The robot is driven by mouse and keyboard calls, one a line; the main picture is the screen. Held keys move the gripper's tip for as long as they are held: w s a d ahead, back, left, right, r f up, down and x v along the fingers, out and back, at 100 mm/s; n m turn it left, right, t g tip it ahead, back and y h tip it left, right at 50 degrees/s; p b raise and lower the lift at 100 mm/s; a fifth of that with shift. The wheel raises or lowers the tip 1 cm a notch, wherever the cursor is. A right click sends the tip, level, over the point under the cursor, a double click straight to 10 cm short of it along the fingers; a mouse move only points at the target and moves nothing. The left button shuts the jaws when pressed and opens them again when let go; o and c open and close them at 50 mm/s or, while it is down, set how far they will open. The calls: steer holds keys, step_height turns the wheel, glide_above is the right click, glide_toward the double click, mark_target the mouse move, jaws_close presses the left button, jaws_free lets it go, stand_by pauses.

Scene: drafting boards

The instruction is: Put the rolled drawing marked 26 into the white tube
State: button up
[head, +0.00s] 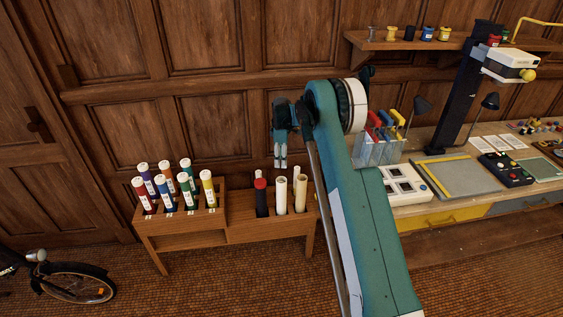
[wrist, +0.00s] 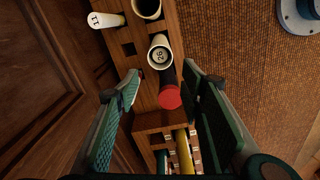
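The rolled drawing marked 26 (wrist: 160,55) shows its numbered end inside the mouth of the pale, white-looking tube (wrist: 154,68), slightly below the rim. In the head view this tube (head: 281,198) stands upright in the right part of the wooden rack, and the roll cannot be seen there. My gripper (head: 280,163) points down above the tube, apart from it. In the wrist view its fingers (wrist: 161,72) are spread wide, with nothing between them. How deep the roll sits is hidden.
A black tube with a red top (head: 261,198) stands left of the white tube; an open cream tube (head: 300,198) stands right. A white roll marked 11 (wrist: 107,19) stands behind. Several coloured rolls (head: 166,192) fill the rack's left part. An empty square hole (wrist: 128,48) is nearby.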

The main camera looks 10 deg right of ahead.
step_height(320, 180, up, 11)
steer(key=shift+f, duration=0.15)
stand_by(0.4)
stand_by(1.0)
steer(key=s+d+r+m+t, duration=0.1)
steer(key=s+r+m, duration=0.1)
steer(key=s+r, duration=0.6)
steer(key=s+r+m+t, duration=0.15)
steer(key=s+r, duration=0.35)
steer(key=r, duration=0.5)
steer(key=s+d+r+m, duration=0.1)
steer(key=s+r+m, duration=0.1)
steer(key=s+r, duration=0.45)
steer(key=s+r+m, duration=0.2)
steer(key=s+r, duration=0.1)
steer(key=s, duration=0.7)
steer(key=s+d+r+m+t+b, duration=0.1)
steer(key=s+m+t, duration=0.25)
steer(key=s, duration=1.65)
steer(key=s+f+m, duration=0.2)
steer(key=s+f, duration=0.2)
steer(key=s, duration=0.4)
steer(key=s+f+m+t, duration=0.1)
steer(key=s+f, duration=0.3)
steer(key=s, duration=0.5)
steer(key=shift+d+m+b, duration=0.35)
steer(key=shift+d+m, duration=0.1)
steer(key=shift+m, duration=0.05)
